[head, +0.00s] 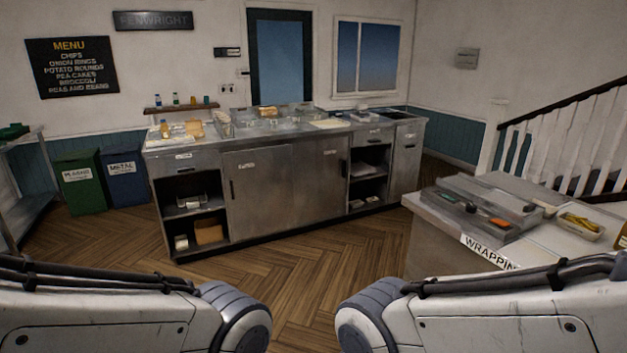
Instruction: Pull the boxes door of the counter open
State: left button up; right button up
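The long steel counter (300,128) stands across the room in the head view, a good way off. Its front has two wide closed doors side by side. The label words are too small to read surely, so I cannot tell which door is the boxes door. Both my arms show at the bottom, but neither gripper is in view.
Wooden floor (300,265) lies clear before the counter. Open shelves flank the doors. A wrapping counter (440,212) with trays stands at right, close to the path. Green (80,185) and blue bins (124,178) stand left. A staircase (565,135) is at far right.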

aim_at(319, 167)
jog(key=z, duration=0.05)
jog(key=i, duration=2.15)
jog(key=z, duration=0.2)
jog(key=i, duration=3.3)
jog(key=z, duration=0.15)
